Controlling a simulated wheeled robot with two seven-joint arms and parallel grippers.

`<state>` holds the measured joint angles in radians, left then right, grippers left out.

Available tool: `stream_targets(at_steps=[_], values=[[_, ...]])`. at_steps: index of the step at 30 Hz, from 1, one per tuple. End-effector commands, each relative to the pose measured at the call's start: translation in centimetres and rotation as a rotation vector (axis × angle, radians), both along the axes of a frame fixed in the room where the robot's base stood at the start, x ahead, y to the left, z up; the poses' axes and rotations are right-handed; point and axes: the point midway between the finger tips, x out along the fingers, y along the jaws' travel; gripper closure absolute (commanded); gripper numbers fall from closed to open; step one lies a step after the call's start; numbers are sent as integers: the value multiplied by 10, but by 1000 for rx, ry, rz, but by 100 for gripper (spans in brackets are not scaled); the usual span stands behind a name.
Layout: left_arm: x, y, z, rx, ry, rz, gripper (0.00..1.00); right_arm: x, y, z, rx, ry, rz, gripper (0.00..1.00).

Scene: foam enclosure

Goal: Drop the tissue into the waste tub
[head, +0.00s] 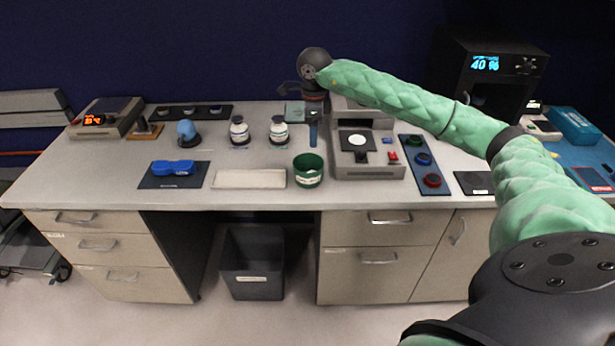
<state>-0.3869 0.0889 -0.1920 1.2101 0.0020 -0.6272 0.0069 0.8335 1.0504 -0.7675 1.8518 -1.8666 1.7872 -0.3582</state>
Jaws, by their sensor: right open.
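A green tub (308,176) with a pale label stands near the front edge of the bench, its open top showing a dark inside; I take it as the waste tub. I cannot clearly make out a tissue. A pale grey-green flat square (293,112) lies at the back, partly hidden by my right gripper (314,112), and I cannot tell whether it is the tissue. My right gripper is open, pointing down over the back of the bench, behind the green tub. Its fingertips are small and hard to see. My left gripper is not in view.
Two white jars (239,131) stand left of the gripper. A grey instrument (368,155) is just right of the tub, and a pale flat pad (249,179) lies left of it. A dark bin (252,262) stands on the floor beneath the bench.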

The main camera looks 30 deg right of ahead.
Motion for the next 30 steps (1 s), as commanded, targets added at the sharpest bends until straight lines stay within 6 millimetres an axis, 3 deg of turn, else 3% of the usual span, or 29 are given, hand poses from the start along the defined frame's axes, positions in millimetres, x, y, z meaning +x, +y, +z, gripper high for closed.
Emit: stream_targets(at_steps=[6, 12, 26, 30], values=[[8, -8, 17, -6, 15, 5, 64, 0, 0, 22, -1, -1, -1, 36], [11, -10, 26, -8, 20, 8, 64, 0, -1, 32, -1, 0, -1, 36], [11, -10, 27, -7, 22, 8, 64, 0, 0, 33, 0, 0, 0, 36], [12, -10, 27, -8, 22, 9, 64, 0, 20, 23, 57, -9, 17, 36]])
